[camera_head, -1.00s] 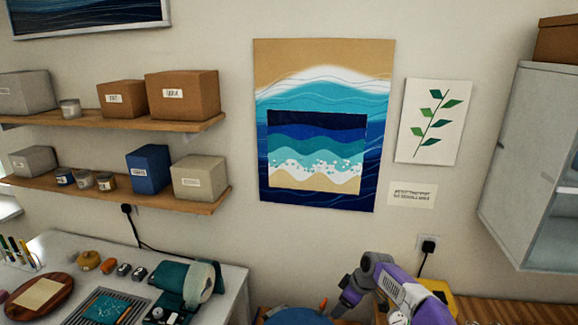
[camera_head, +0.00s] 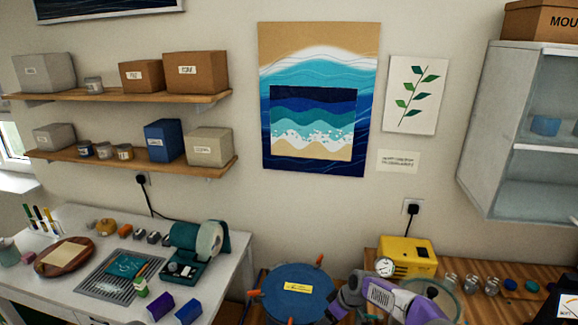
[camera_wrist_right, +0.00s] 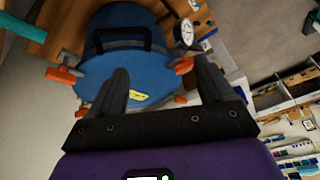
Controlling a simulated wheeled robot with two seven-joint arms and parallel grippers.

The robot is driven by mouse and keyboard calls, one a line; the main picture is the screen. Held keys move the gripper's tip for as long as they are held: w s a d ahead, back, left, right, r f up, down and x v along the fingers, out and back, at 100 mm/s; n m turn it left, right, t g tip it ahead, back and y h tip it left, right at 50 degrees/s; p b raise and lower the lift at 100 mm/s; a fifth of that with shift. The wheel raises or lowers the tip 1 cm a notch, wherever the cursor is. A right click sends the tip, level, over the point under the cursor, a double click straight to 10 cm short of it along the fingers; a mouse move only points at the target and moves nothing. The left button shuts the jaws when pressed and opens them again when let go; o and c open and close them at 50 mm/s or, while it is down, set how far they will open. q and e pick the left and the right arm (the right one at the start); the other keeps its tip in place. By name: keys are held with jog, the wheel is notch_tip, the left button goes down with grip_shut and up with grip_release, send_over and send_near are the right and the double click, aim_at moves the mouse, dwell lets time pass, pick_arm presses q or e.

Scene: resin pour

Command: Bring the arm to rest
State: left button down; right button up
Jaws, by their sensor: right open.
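My right arm (camera_head: 395,300) is purple and grey and comes in at the bottom right of the head view. It reaches in front of the wooden bench, beside a round blue lidded pot (camera_head: 290,300) with orange clamps. In the wrist view my right gripper (camera_wrist_right: 162,85) has its two dark fingers apart with nothing between them. The blue pot (camera_wrist_right: 125,55) with its black handle lies beyond the fingertips there. My left gripper is not in view.
A yellow device (camera_head: 410,256) with a gauge (camera_head: 385,266) stands behind my arm on the wooden bench (camera_head: 450,263). Several small jars stand to its right. A white table (camera_head: 75,220) with tools is at left. A grey cabinet (camera_head: 485,130) hangs at right.

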jog(key=s+a+f+m+b, duration=0.2)
jog(key=s+f+m+b, duration=0.1)
jog(key=s+f, duration=0.55)
jog(key=s+a+f+m+b, duration=0.2)
jog(key=s+a+f, duration=0.1)
jog(key=s+f, duration=0.5)
pick_arm(q)
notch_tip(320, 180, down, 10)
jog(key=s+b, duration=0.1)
jog(key=b, duration=0.3)
jog(key=shift+b, duration=0.35)
pick_arm(e)
jog(key=s+d+f+m, duration=0.1)
jog(key=s+f+m, duration=0.2)
jog(key=s, duration=0.7)
jog(key=s+d+f+m+g, duration=0.1)
jog(key=s+f+m, duration=0.3)
jog(key=s, duration=0.5)
notch_tip(320, 180, down, 2)
jog(key=shift+s, duration=0.35)
